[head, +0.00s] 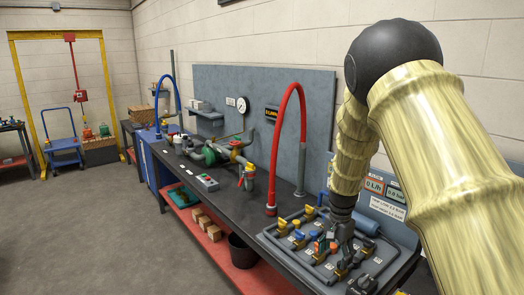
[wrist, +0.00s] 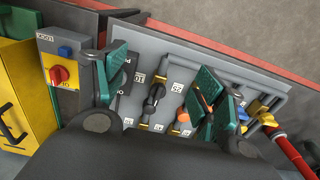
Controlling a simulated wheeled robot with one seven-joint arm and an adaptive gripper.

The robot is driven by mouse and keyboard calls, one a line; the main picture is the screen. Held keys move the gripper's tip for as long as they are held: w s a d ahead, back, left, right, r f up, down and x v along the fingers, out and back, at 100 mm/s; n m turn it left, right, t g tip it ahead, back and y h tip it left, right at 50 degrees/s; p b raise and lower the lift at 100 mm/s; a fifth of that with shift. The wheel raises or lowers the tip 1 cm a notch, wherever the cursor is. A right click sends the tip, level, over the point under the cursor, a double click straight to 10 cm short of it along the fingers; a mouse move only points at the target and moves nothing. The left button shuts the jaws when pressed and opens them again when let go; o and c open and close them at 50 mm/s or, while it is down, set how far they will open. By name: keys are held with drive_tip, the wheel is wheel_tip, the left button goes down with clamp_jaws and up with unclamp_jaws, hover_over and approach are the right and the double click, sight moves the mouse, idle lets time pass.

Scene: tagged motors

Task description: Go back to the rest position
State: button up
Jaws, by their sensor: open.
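My gripper (head: 343,240) is low over the right part of the grey panel (head: 292,262) on the bench, at the lower right of the head view. In the wrist view my gripper (wrist: 163,88) is open, its green fingers spread with nothing held between them. Between the fingers the panel shows white number tags, a black handle (wrist: 153,98) and an orange piece (wrist: 183,117). Yellow, blue and orange pieces also stand on the panel in the head view. The gripper hides part of the panel, and I cannot tell whether its fingers touch anything there.
A red hose (head: 301,125) arches up beside the panel. Pipework with a green valve (head: 210,155) and a small control box (head: 205,182) stand farther left on the bench. A black bin (head: 242,252) is on the floor. Open floor (head: 100,235) lies to the left.

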drive_tip(key=s+d+f+n, duration=0.1)
drive_tip(key=s+f+n, duration=0.1)
drive_tip(key=s+f, duration=0.75)
drive_tip(key=s+d+f+n, duration=0.2)
drive_tip(key=s+f, duration=0.5)
drive_tip(key=f, duration=0.6)
drive_tip(key=s+a+f+n, duration=0.1)
drive_tip(key=s+f+n, duration=0.1)
drive_tip(key=s, duration=0.8)
drive_tip(key=s+a+f+n+b, duration=0.1)
drive_tip(key=s+f, duration=0.4)
drive_tip(key=s, duration=0.5)
drive_tip(key=s+a+f+n+b, duration=0.1)
drive_tip(key=s+f+n, duration=0.1)
drive_tip(key=s, duration=0.8)
drive_tip(key=shift+a+f+n, duration=0.35)
drive_tip(key=shift+f+n, duration=0.05)
drive_tip(key=shift+f, duration=0.45)
drive_tip(key=shift+s, duration=0.1)
